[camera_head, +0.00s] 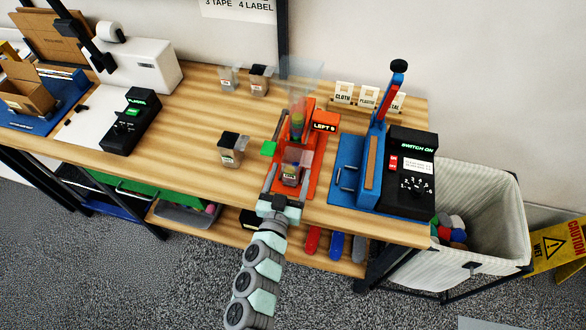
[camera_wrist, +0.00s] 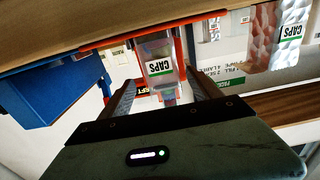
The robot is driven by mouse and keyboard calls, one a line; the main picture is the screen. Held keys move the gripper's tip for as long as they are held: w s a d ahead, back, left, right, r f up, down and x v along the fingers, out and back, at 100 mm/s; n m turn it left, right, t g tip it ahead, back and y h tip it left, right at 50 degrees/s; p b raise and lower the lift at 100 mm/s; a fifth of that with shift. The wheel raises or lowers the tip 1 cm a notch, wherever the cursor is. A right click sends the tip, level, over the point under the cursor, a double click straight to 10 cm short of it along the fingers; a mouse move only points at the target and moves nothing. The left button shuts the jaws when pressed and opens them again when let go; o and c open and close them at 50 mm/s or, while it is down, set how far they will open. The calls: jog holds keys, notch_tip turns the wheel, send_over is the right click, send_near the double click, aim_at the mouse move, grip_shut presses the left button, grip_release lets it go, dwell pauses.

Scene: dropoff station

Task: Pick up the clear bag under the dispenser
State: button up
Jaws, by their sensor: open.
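The dispenser is a red-orange stand (camera_head: 312,140) with a "LEFT 9" sign and a clear funnel (camera_head: 301,70) on top, with coloured pieces in its lower part. The clear bag (camera_head: 291,171) is low in the stand, under the funnel, with dark contents. In the wrist view the bag (camera_wrist: 158,54) has a green and white "CAPS" label. My gripper (camera_head: 289,182) reaches in from the front edge, open, one finger on each side of the bag. In the wrist view the gripper (camera_wrist: 158,82) frames the bag; contact with it cannot be told.
A blue sealer (camera_head: 349,172) with a black control box (camera_head: 408,176) stands close on the right. Table between is clear.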

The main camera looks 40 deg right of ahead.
jog(key=x, duration=0.4)
jog(key=shift+w+d, duration=0.15)
jog(key=shift+w, duration=0.2)
jog(key=c, duration=1.4)
jog(key=shift+r, duration=0.15)
